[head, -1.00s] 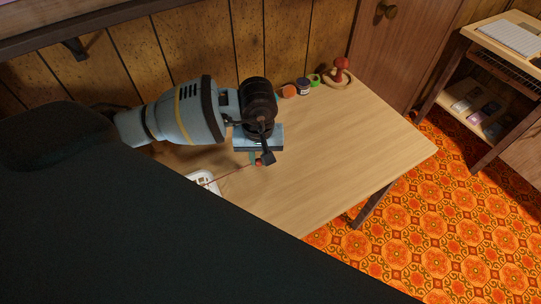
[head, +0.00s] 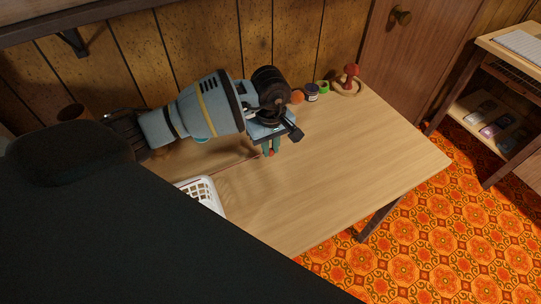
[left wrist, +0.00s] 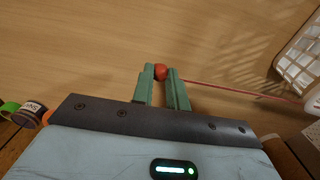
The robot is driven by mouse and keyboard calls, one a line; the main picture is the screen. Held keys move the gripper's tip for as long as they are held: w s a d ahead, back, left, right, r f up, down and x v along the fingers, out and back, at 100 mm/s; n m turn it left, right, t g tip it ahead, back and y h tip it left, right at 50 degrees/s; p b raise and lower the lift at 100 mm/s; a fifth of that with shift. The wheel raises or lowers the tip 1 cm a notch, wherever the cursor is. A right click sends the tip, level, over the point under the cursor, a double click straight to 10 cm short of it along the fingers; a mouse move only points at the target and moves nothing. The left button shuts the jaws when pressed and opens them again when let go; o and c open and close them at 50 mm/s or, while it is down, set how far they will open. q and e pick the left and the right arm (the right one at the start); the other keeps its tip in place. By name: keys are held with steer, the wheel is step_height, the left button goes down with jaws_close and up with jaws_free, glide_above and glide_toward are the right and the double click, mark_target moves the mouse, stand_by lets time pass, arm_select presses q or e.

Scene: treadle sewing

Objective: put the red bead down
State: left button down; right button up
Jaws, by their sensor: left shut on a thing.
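The red bead (left wrist: 161,72) sits between the two green fingertips of my left gripper (left wrist: 162,80) in the left wrist view. The fingers close on it from both sides. A thin red cord (left wrist: 235,89) runs from near the bead towards the white basket. In the head view my left gripper (head: 271,148) is over the wooden table (head: 330,160), with the bead a small red spot at its fingertips. I cannot tell whether the bead touches the table. My right gripper is not in view.
A white basket (head: 212,187) stands at the table's near left. An orange item (head: 297,97), a dark labelled jar (head: 312,92), a green roll (head: 323,87) and a red mushroom-shaped object (head: 350,75) line the back. The table's right side is clear.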

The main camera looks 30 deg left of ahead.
arm_select(q)
steer(key=shift+f, duration=2.05)
steer(key=shift+f, duration=0.15)
steer(key=c, duration=1.4)
jaws_free()
step_height(320, 180, up, 12)
steer(key=shift+r, duration=0.2)
